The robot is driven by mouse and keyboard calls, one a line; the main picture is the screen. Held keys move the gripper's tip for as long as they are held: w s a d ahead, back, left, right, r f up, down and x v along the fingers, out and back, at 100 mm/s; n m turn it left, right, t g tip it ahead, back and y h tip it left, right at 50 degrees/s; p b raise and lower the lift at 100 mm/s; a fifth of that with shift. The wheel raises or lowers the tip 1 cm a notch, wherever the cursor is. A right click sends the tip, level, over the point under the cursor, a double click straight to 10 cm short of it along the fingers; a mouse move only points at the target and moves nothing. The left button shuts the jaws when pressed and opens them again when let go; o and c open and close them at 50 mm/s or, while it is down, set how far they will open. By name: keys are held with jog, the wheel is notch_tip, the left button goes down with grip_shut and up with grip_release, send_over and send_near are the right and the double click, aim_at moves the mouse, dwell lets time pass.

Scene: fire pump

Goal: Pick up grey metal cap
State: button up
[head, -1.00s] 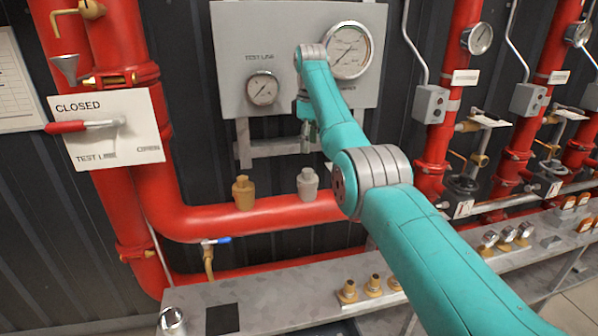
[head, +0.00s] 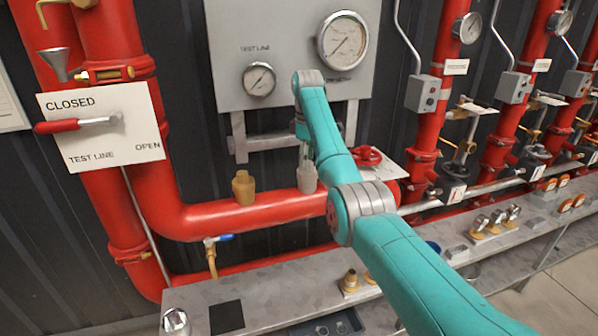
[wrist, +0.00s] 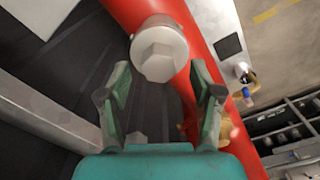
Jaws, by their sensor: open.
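The grey metal cap (head: 307,178) sits upright on the horizontal red pipe (head: 255,212), right of a brass cap (head: 243,188). In the wrist view, the grey cap (wrist: 160,52) shows its hexagonal top just beyond the fingertips, near the middle. My gripper (wrist: 160,78) is open and empty, with one finger on each side of the cap's line. In the head view, my gripper (head: 305,152) is just above the cap and partly hidden by my arm. I cannot tell whether the fingers reach beside the cap.
A grey gauge panel (head: 222,60) on a bracket stands behind my gripper. A red handwheel (head: 366,156) is close to the right of my arm. A metal shelf (head: 275,280) with several fittings runs below the pipe. A blue-handled valve (head: 220,238) hangs under the pipe.

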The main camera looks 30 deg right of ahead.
jog(key=shift+d+f, duration=0.1)
jog(key=shift+f, duration=0.7)
grip_shut()
jog(key=shift+r, duration=0.1)
